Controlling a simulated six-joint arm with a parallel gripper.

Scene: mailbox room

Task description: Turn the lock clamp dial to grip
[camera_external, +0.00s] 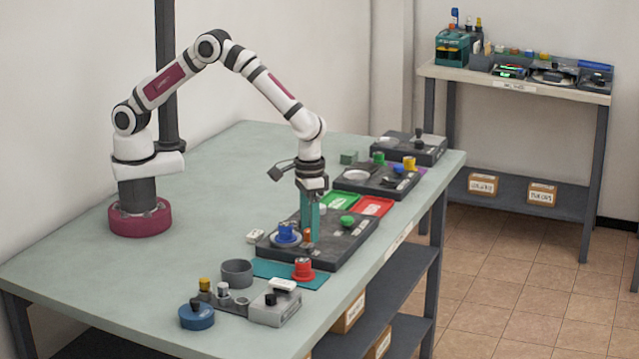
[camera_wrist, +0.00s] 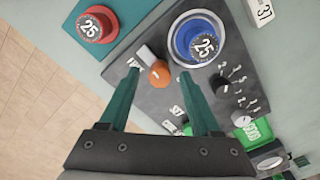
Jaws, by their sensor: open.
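A dark panel (camera_external: 331,247) on the table carries several controls; it fills the middle of the wrist view (camera_wrist: 168,101). An orange knob (camera_wrist: 159,73) with a pale grey bar beside it stands on the panel; the knob also shows in the external view (camera_external: 307,236). A black dial (camera_wrist: 219,86) with a printed scale sits to its right. The labels are too small to tell which is the lock clamp dial. My gripper (camera_wrist: 157,74) is open, pointing down, with its teal fingers on either side of the orange knob. Contact cannot be told.
A blue weight (camera_wrist: 200,43) sits in a round holder close to the right finger. A red weight (camera_wrist: 95,26) stands on a teal mat. Green (camera_external: 341,200) and red (camera_external: 374,206) trays lie behind the panel. The table's left part is clear.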

